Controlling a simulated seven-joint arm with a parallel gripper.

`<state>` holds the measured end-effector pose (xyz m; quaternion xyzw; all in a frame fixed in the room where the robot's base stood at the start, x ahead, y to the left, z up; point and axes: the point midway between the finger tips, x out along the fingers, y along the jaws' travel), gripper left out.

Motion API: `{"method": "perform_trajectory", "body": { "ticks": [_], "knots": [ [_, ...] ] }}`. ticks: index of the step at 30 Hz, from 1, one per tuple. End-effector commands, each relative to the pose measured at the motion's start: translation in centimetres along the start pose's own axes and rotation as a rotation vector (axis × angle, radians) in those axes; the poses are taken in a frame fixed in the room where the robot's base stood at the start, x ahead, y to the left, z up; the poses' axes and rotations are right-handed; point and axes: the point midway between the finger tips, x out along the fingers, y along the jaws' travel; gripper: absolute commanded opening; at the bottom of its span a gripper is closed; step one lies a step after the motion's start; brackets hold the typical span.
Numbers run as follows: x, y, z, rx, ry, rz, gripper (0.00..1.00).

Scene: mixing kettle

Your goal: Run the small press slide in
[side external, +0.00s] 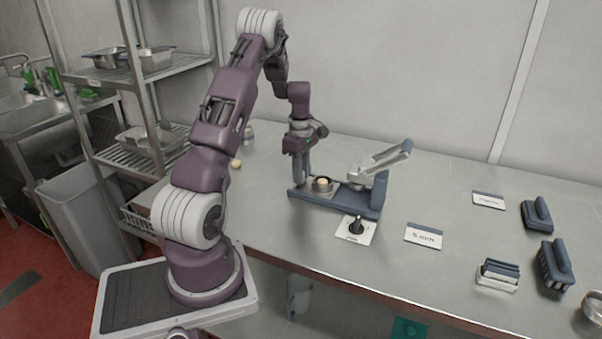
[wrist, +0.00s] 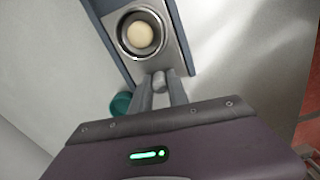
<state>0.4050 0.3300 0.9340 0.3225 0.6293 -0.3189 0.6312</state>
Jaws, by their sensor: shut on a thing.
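The small press has a blue base (side external: 362,204) on the steel table, with a raised grey lever and head (side external: 380,160) at its right end. The slide (wrist: 172,60) is a metal plate between blue rails and carries a round cup. A pale ball (side external: 322,182) lies in the cup; it also shows in the wrist view (wrist: 139,34). The cup stands left of the press head, not under it. My gripper (side external: 299,178) is at the slide's left end. In the wrist view its fingers (wrist: 160,92) are shut on a small grey knob (wrist: 159,79) at the slide's end.
A black knob on a white card (side external: 355,229) stands in front of the press. A small pale ball (side external: 236,163) lies at the left. A teal object (wrist: 121,103) shows beside my fingers.

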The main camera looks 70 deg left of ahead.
Motion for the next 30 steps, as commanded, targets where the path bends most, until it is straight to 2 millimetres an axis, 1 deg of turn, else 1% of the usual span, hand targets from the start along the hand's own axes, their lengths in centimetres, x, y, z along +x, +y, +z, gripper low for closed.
{"method": "perform_trajectory", "body": {
  "ticks": [2,4,10,12,15,19,27,28,30],
  "knots": [
    [-0.1,0.1,0.5,0.001,0.0,0.002,0.0],
    [-0.1,0.3,1.6,0.004,0.001,0.001,0.0],
    [-0.1,1.1,6.8,0.006,0.0,0.002,0.0],
    [-0.1,1.4,8.2,0.004,0.001,0.003,0.0],
    [-0.1,1.6,9.6,0.003,0.0,0.004,0.0],
    [-0.1,1.7,10.3,0.0,0.0,0.004,0.0],
    [-0.1,1.8,10.6,0.002,-0.004,0.005,0.0],
    [-0.1,1.8,10.6,0.002,-0.005,0.005,0.26],
    [-0.1,1.7,10.6,0.002,-0.004,0.004,0.4]
  ]
}}
